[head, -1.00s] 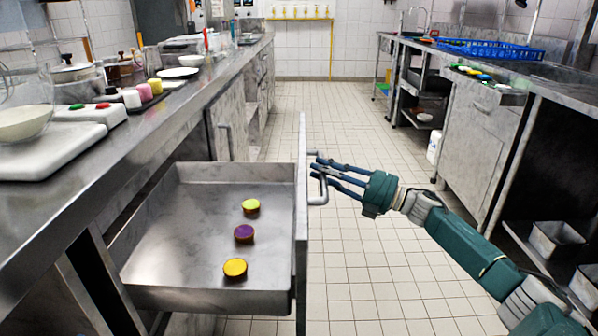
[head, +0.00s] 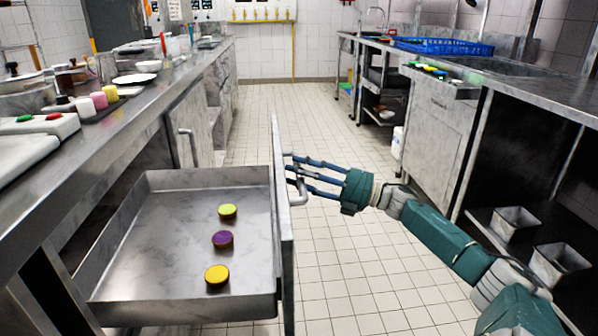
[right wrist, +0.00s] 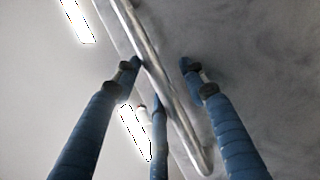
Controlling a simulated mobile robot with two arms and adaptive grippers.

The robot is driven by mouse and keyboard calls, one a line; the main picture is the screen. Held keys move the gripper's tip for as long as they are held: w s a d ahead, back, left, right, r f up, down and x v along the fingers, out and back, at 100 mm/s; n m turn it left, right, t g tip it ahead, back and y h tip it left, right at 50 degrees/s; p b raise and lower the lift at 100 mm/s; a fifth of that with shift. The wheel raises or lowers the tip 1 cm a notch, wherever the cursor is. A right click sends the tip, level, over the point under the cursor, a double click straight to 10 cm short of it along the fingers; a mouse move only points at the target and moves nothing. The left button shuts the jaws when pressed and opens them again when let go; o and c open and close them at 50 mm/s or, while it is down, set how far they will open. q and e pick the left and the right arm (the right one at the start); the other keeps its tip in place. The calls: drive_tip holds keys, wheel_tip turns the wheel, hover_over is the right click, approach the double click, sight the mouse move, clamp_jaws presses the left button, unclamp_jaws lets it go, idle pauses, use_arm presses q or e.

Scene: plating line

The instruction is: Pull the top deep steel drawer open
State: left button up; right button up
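The deep steel drawer (head: 160,265) stands pulled out from under the left counter, its tray exposed and its tall front panel (head: 283,225) facing right. The bar handle (head: 300,190) is on that panel. My right gripper (head: 290,167) is at the handle from the right, fingers pointing left. In the right wrist view, the handle bar (right wrist: 165,85) runs diagonally between my right gripper's spread fingers (right wrist: 162,66). A gap shows between the bar and the right-hand finger, so the gripper looks open around the handle. My left gripper is not in view.
Yellow, purple and orange-topped round pieces lie in the drawer: yellow-green (head: 228,211), purple (head: 223,239), orange (head: 217,275). The tiled aisle floor (head: 340,270) is clear. A right counter (head: 440,130) with a blue crate (head: 445,46) and steel bins (head: 515,222) borders the aisle.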

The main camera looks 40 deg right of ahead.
drive_tip(key=shift+d+r, duration=0.1)
drive_tip(key=v, duration=1.2)
idle(0.4)
